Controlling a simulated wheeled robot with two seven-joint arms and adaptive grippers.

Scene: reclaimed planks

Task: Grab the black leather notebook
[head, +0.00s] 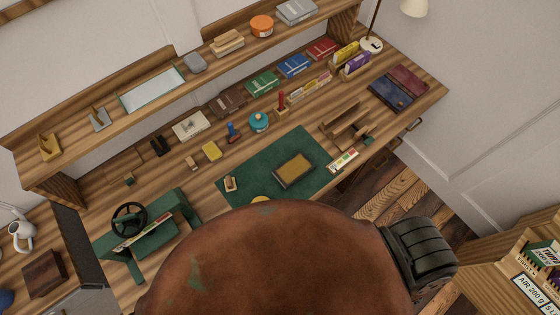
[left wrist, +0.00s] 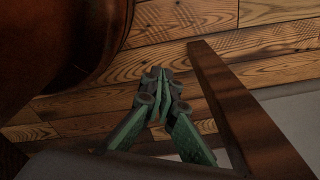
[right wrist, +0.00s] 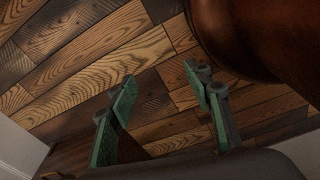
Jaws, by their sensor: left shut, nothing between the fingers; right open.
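No plainly black notebook stands out in the head view. A dark navy, book-like cover (head: 391,95) lies flat at the desk's right end, against a dark red one (head: 409,78). A dark-edged pad with a tan top (head: 294,169) lies on the green desk mat (head: 260,154). I cannot tell which of these is the black leather notebook. My left gripper (left wrist: 158,92) is shut and empty in the left wrist view, over the plank floor. My right gripper (right wrist: 163,100) is open and empty in the right wrist view, also over floor. Neither gripper shows in the head view.
A large brown rounded form (head: 280,260) covers the desk's front middle. A black ridged part (head: 420,252) is at its right. Green, blue and red boxes (head: 293,66) line the desk's back. A lamp (head: 370,45) stands behind the navy cover. A shelf (head: 100,140) overhangs the back.

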